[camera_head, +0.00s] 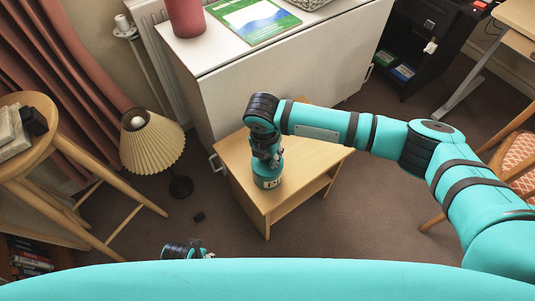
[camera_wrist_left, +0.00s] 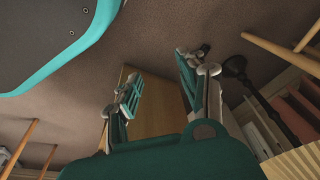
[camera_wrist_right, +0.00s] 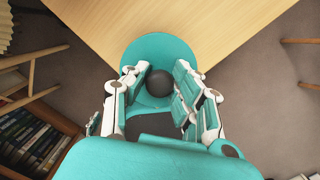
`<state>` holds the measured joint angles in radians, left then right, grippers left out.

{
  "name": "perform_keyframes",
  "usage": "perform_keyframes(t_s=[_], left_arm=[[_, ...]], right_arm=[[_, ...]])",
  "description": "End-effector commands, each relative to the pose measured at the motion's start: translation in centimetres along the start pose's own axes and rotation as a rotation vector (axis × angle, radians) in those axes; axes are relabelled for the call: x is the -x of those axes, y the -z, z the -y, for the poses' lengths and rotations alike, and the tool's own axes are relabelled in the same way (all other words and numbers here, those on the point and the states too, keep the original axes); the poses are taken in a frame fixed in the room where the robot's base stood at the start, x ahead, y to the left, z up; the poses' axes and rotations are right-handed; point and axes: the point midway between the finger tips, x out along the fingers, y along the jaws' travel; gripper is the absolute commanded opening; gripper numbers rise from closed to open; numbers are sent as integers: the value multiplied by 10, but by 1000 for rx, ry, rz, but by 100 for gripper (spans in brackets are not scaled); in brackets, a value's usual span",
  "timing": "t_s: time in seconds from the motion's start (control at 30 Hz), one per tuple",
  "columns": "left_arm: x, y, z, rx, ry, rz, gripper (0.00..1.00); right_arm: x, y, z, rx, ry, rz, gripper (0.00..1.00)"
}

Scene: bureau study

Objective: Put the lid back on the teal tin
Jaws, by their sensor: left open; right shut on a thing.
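The teal tin (camera_head: 268,182), with a small pale label, stands upright on the small wooden table. My right gripper (camera_head: 270,160) points down directly over it. In the right wrist view its fingers close around the dark round knob (camera_wrist_right: 158,83) of the round teal lid (camera_wrist_right: 160,47). The lid is level with the tin's top in the head view; the gripper hides whether it is seated or slightly above. My left gripper (camera_head: 200,252) is low in front, away from the table. Its fingers are apart and empty in the left wrist view (camera_wrist_left: 160,88).
The small wooden table (camera_head: 240,165) has bare top around the tin. A white cabinet (camera_head: 290,85) stands behind it. A pleated lamp (camera_head: 152,143) and a round wooden stool (camera_head: 30,150) are at left. Chairs stand at right.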

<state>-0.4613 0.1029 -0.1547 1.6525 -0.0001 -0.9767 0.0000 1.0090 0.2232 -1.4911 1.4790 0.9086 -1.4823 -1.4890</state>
Motion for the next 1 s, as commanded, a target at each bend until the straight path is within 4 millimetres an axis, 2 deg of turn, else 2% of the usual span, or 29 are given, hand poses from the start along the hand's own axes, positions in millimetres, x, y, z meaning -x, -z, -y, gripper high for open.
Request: perform_keyframes(t_s=[1.0], left_arm=[[-14,-8,-1,-3,-1,5,41]], right_arm=[[0,0,0,0,0,0,0]])
